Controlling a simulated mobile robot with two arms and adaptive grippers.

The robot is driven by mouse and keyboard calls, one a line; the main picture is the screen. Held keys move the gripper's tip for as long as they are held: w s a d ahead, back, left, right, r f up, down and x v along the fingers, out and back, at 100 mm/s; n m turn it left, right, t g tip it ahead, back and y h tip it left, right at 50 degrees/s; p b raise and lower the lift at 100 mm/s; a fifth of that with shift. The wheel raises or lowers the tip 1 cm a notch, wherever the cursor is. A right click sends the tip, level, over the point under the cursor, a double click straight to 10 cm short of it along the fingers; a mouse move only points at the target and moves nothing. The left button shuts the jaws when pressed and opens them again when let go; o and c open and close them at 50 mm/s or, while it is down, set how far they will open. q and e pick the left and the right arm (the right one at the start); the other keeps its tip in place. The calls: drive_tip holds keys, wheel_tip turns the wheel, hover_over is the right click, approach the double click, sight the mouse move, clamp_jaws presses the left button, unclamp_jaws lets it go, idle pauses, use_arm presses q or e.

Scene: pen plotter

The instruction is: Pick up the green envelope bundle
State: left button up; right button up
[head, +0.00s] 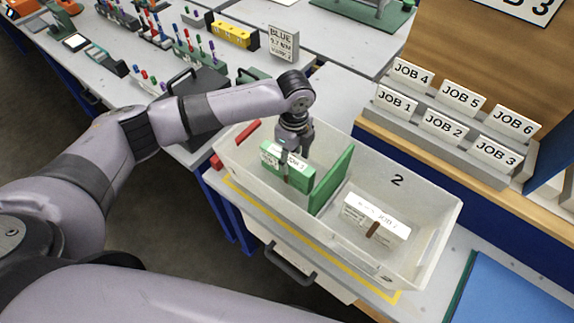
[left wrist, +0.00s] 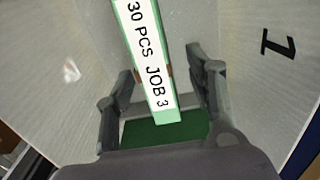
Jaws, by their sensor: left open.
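The green envelope bundle (head: 298,190) stands in the left compartment of the pale bin (head: 440,232). Its white top label reads "30 PCS JOB 3" in the left wrist view (left wrist: 148,62). My left gripper (head: 292,163) points down from above at the bundle. In the left wrist view my left gripper (left wrist: 162,72) is open, with one finger on each side of the bundle. Gaps show between the fingers and the bundle's top. The gripper hides part of the bundle in the head view. My right gripper is not in view.
A green divider (head: 333,178) stands right of the bundle. A white bundle with a brown band (head: 376,216) lies in the compartment marked 2. A rack of job cards (head: 440,122) stands behind the bin. A red piece (head: 246,132) is by the bin's left end.

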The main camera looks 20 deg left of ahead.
use_arm(q)
drive_tip(key=shift+s+f, duration=0.15)
drive_tip(key=shift+f, duration=0.25)
wheel_tip(320, 180, down, 4)
drive_tip(key=shift+a+f+p, duration=0.15)
drive_tip(key=shift+f+p, duration=0.05)
drive_tip(key=shift+p, duration=0.5)
clamp_jaws()
